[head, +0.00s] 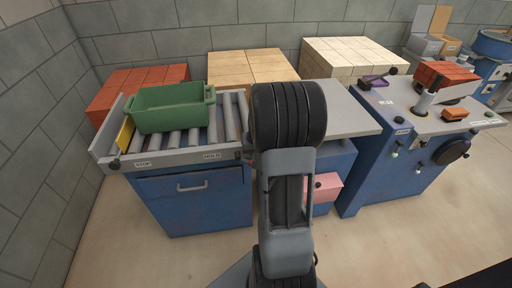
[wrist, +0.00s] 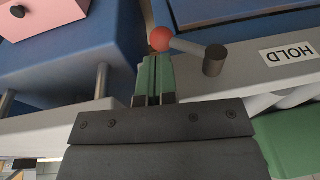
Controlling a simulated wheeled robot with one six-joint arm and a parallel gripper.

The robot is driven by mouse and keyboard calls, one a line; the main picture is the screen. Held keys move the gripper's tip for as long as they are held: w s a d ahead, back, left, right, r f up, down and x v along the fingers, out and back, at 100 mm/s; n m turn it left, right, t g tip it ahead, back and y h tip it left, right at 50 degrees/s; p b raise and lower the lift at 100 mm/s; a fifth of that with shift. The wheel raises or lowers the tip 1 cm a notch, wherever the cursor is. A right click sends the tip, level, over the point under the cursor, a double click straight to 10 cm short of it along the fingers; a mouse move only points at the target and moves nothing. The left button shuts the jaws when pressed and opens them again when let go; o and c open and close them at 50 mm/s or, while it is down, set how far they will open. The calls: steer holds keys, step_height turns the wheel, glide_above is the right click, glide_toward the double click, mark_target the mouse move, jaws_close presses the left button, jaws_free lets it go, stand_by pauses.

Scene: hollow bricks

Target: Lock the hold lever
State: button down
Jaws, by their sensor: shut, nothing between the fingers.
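The hold lever (wrist: 185,45) shows in the wrist view as a grey rod with a red ball knob (wrist: 161,39) on its left end and a dark round pivot (wrist: 214,61) on its right. It sits on a grey rail beside the HOLD label (wrist: 288,53), which reads upside down there. My gripper (wrist: 152,62) has its green fingers shut together and empty, with the tips just below the red knob in the picture. I cannot tell whether they touch it. In the head view the HOLD label (head: 212,156) is on the conveyor's front rail; my arm hides my gripper.
A green crate (head: 170,118) sits on the roller conveyor, near a yellow plate (head: 125,134) at its left end. A pink box (head: 327,188) is right of my arm. A blue machine (head: 375,165) stands further right. Brick stacks (head: 250,68) line the back.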

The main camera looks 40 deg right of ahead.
steer(key=shift+w+f, duration=0.25)
steer(key=shift+f, duration=1.05)
steer(key=shift+f+b, duration=0.5)
steer(key=shift+b, duration=0.05)
steer(key=shift+r, duration=0.25)
steer(key=shift+r+p, duration=0.35)
steer(key=shift+p, duration=0.15)
steer(key=s+d+r+p, duration=0.1)
steer(key=s+r+p, duration=0.2)
steer(key=r, duration=0.9)
steer(key=shift+s+d+r, duration=0.25)
steer(key=shift+s+d, duration=0.1)
steer(key=shift+s, duration=0.05)
